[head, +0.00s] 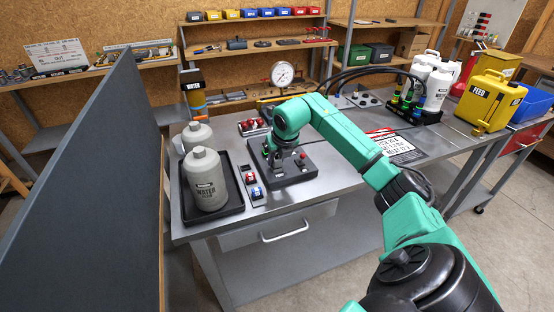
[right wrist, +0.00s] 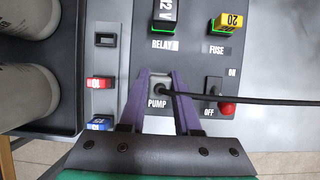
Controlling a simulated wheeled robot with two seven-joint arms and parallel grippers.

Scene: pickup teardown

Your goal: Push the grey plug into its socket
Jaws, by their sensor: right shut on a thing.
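In the right wrist view, the grey plug (right wrist: 154,84) sits between the purple fingers of my right gripper (right wrist: 159,76), which is shut on it. A black cable runs from the plug off to the right. The plug is over the PUMP spot of the dark grey panel (right wrist: 195,60), with the PUMP label (right wrist: 157,103) just below it. The socket is hidden under the plug, and I cannot tell how deep the plug sits. In the head view my right gripper (head: 274,157) points down over the panel (head: 296,176); the plug is hidden there. My left gripper is not in view.
A strip with red (right wrist: 99,82) and blue fuses stands left. Grey bottles (head: 207,182) stand in a black tray (head: 233,207). A dark partition (head: 85,190) rises at left.

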